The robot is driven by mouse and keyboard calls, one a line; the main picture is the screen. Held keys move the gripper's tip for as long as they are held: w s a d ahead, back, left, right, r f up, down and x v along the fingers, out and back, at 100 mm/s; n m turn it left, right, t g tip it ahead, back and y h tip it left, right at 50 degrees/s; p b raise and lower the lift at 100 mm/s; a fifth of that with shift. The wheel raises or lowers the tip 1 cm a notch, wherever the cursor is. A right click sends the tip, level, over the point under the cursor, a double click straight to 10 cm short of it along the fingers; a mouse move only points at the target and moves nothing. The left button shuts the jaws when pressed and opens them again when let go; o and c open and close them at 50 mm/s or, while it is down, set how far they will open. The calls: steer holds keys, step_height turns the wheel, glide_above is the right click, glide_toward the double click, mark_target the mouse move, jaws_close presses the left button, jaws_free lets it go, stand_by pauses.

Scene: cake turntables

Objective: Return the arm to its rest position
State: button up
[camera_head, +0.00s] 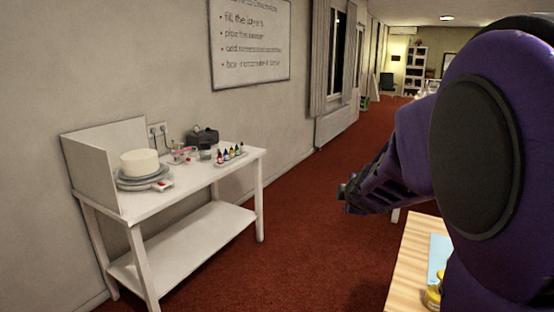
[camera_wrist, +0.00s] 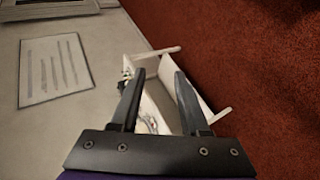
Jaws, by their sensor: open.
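My purple arm fills the right side of the head view, bent, with my gripper (camera_head: 350,193) pointing left over the red carpet, apart from any furniture. In the wrist view, the two dark fingers of my gripper (camera_wrist: 158,98) stand apart with nothing between them. Behind the fingers, in the distance, is the white table (camera_wrist: 196,94), seen tilted. In the head view this white table (camera_head: 240,164) stands by the left wall.
On the white table are a pale cake (camera_head: 139,162) on a grey turntable (camera_head: 143,180), several small bottles (camera_head: 230,154) and a dark box (camera_head: 203,137). A wooden table (camera_head: 410,265) is at lower right. Red carpet (camera_head: 310,235) between is clear. A whiteboard (camera_head: 250,45) hangs on the wall.

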steer(key=shift+s+a+r+n+y, duration=0.55)
steer(key=shift+a+r+n, duration=1.25)
steer(key=shift+a+r, duration=2.75)
steer(key=s+d+f+m+g, duration=0.4)
steer(key=s+d+f+m, duration=0.3)
steer(key=s, duration=0.3)
steer(key=s+a+f+m+g, duration=0.1)
steer(key=s+m, duration=0.5)
steer(key=s, duration=0.4)
steer(key=s+f+m+g, duration=0.1)
steer(key=s+m, duration=0.5)
steer(key=s, duration=0.5)
steer(key=shift+a+f, duration=0.3)
steer(key=shift+a, duration=0.1)
